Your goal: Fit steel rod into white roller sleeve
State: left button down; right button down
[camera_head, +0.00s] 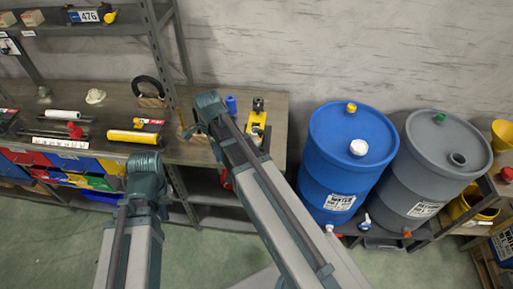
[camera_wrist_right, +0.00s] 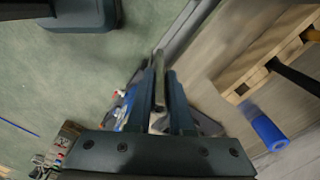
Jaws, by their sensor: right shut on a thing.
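My right gripper (camera_wrist_right: 160,100) is shut on a slim steel rod (camera_wrist_right: 160,84) that shows between its two fingers in the right wrist view. The rod's lower end is hidden by the gripper. In the head view the right gripper (camera_head: 192,128) is near the bench's front edge, largely hidden behind its wrist. A white roller sleeve (camera_head: 62,115) lies on the bench at the far left, apart from both grippers. My left gripper (camera_head: 143,163) is low in front of the bench; its fingers are hidden, so its opening does not show.
A blue cylinder (camera_wrist_right: 268,128) stands beside a wooden rack (camera_wrist_right: 262,52). A blue drum (camera_head: 335,180) and a grey drum (camera_head: 420,185) stand right of the bench. Green floor (camera_head: 50,235) is clear in front.

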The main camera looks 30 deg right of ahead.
aim_at(253, 131)
jog(key=k, duration=0.65)
jog(key=z, duration=1.1)
jog(key=i+j, duration=0.15)
jog(key=j, duration=0.3)
jog(key=i+j+z, duration=0.1)
jog(key=j, duration=0.3)
